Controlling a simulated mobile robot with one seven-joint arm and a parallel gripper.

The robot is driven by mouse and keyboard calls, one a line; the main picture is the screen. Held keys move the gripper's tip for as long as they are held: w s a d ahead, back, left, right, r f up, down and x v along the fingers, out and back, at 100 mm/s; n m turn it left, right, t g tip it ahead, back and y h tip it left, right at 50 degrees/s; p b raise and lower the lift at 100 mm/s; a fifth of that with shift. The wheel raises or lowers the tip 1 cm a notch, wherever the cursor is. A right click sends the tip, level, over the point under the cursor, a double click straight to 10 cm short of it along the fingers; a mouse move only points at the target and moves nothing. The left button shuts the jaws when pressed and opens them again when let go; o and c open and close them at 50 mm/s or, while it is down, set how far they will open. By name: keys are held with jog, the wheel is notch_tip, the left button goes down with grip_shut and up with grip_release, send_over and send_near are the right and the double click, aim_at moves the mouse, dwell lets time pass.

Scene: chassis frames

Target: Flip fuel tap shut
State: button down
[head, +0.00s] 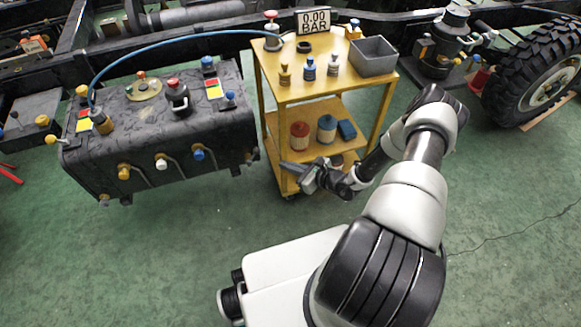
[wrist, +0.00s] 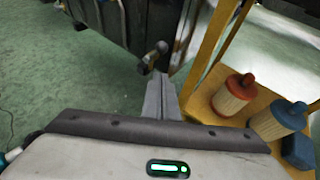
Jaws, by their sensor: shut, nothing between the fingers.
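The dark tank (head: 160,125) stands left of centre in the head view, with several small taps along its lower front. They include a yellow-knobbed tap (head: 124,173), a white-knobbed one (head: 161,163), a blue-knobbed one (head: 198,154) and one near the right end (head: 250,157). I cannot tell which is the fuel tap. My gripper (head: 286,167) is shut and empty, low between the tank's right end and the yellow cart. In the wrist view its closed fingers (wrist: 162,97) point towards a brass-coloured tap (wrist: 153,56) at the tank's lower edge, apparently short of it.
The yellow cart (head: 300,90) stands close on the right; its lower shelf holds a red-topped filter (wrist: 234,95), a blue-topped filter (wrist: 279,119) and a blue box (wrist: 299,150). A blue hose (head: 180,38) arches from tank to cart. Green floor (head: 150,245) is clear in front.

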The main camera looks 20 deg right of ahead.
aim_at(255, 154)
jog(key=r+b+x, duration=0.2)
jog(key=x, duration=0.7)
jog(key=shift+w+a, duration=0.3)
jog(key=shift+w, duration=0.05)
jog(key=shift+d+r, duration=0.1)
